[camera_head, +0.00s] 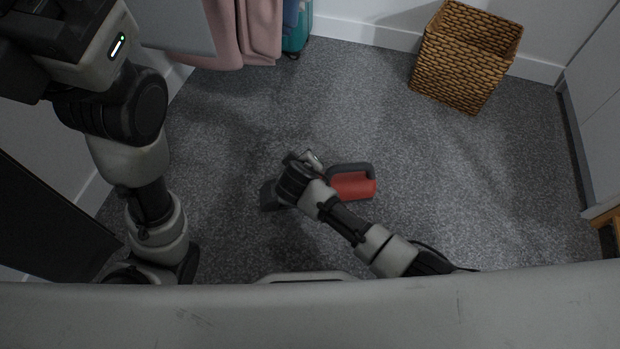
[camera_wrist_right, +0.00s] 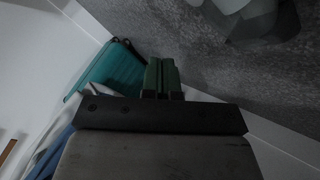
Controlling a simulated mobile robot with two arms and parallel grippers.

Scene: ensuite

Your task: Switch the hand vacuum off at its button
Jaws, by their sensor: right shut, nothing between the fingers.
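The hand vacuum (camera_head: 355,186) lies on the grey carpet, with a red body and a dark handle loop. My right arm crosses over its left part in the head view and hides it. A pale, translucent-looking piece (camera_wrist_right: 250,18), apparently part of the vacuum, shows at the top right of the wrist view. The button cannot be made out. My right gripper (camera_wrist_right: 162,78) has its green fingers shut and empty, apart from that piece in the picture. In the head view its fingers are hidden behind my wrist. My left arm is raised at the left; its fingers are out of view.
A wicker basket (camera_head: 462,58) stands by the back wall at the right. A pink cloth (camera_head: 245,30) hangs at the back left, beside a teal case (camera_head: 298,28), also in the wrist view (camera_wrist_right: 108,68). Carpet right of the vacuum is clear.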

